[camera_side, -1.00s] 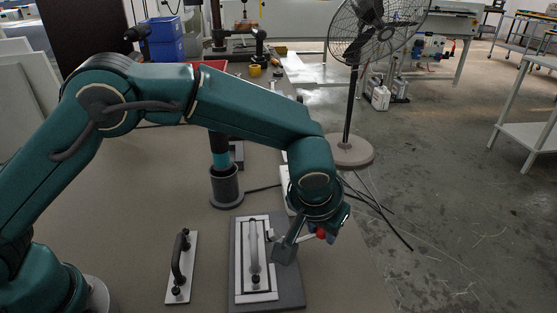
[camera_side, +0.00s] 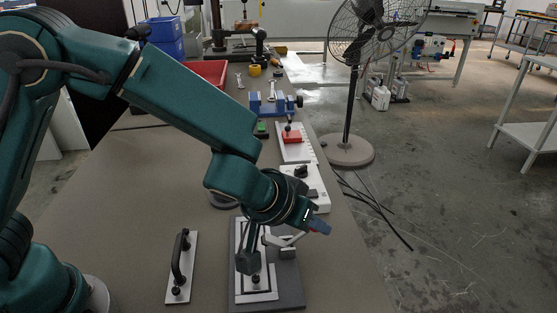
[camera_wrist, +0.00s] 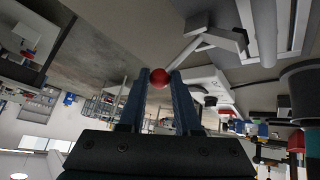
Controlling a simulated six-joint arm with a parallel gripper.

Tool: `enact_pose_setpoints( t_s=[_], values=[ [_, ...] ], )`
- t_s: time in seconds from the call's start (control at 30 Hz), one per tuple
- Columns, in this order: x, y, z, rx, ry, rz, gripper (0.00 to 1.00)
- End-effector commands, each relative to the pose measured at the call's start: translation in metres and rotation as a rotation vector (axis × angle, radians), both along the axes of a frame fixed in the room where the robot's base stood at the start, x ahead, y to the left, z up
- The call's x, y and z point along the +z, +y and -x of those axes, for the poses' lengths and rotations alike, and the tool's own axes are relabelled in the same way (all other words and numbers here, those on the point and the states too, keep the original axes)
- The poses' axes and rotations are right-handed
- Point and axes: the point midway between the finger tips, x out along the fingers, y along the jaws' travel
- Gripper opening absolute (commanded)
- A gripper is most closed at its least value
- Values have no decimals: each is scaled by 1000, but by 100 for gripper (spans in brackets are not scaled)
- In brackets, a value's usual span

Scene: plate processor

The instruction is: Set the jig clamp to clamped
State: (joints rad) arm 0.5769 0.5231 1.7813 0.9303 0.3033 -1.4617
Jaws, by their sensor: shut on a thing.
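The jig is a dark base plate (camera_side: 290,291) with a pale framed plate (camera_side: 240,283) on it. The grey jig clamp (camera_side: 287,253) sits at the jig's right side, partly covered by my arm. Its pale lever (camera_side: 293,239) slants up to the right toward my gripper (camera_side: 314,226). In the wrist view the red ball knob (camera_wrist: 160,77) at the lever's end sits between the two blue fingertips, with the lever (camera_wrist: 187,50) running up right. My gripper is shut on the knob. The side view hides the knob.
A separate plate with a black handle (camera_side: 180,266) lies left of the jig. A white box with a black knob (camera_side: 307,185) stands just behind the clamp. A blue vise (camera_side: 275,104) is farther back. A fan (camera_side: 347,150) stands on the floor to the right.

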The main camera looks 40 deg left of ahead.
Motion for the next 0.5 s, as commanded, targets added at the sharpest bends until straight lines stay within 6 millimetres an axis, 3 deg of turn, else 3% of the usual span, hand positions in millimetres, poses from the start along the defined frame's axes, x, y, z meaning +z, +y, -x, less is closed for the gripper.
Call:
enact_pose_setpoints(
  t_s=[0.07,0.1,0.17,0.5],
  values=[
    [0,0,1,3,2,1,0],
    [0,0,1,3,4,0,36],
    [-1,0,1,3,4,0,59],
    [0,0,1,1,2,0,62]
  ],
)
